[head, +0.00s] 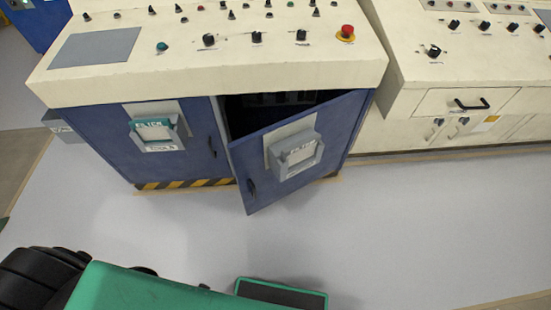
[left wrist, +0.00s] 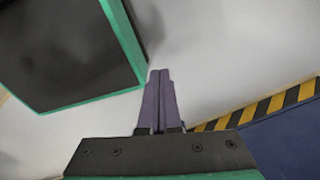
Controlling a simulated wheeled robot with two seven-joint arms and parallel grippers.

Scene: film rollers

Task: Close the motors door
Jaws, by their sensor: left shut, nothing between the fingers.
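The blue cabinet door (head: 300,145) on the right of the console's front stands ajar, swung out towards me. It appears hinged on its right side. A small dark handle (head: 251,188) sits near its free left edge, and a grey holder (head: 294,152) is on its face. The dark inside of the cabinet (head: 262,108) shows above the door. I cannot read a motors label. My left gripper (left wrist: 160,72) is shut and empty over the pale floor in the left wrist view, apart from the cabinet. Its fingers do not show in the head view. My right gripper is not in view.
A closed blue door (head: 170,150) with a grey holder is left of the open one. A cream control panel (head: 210,55) overhangs both. The striped cabinet base (left wrist: 260,111) shows in the left wrist view. The floor (head: 370,225) before the open door is clear.

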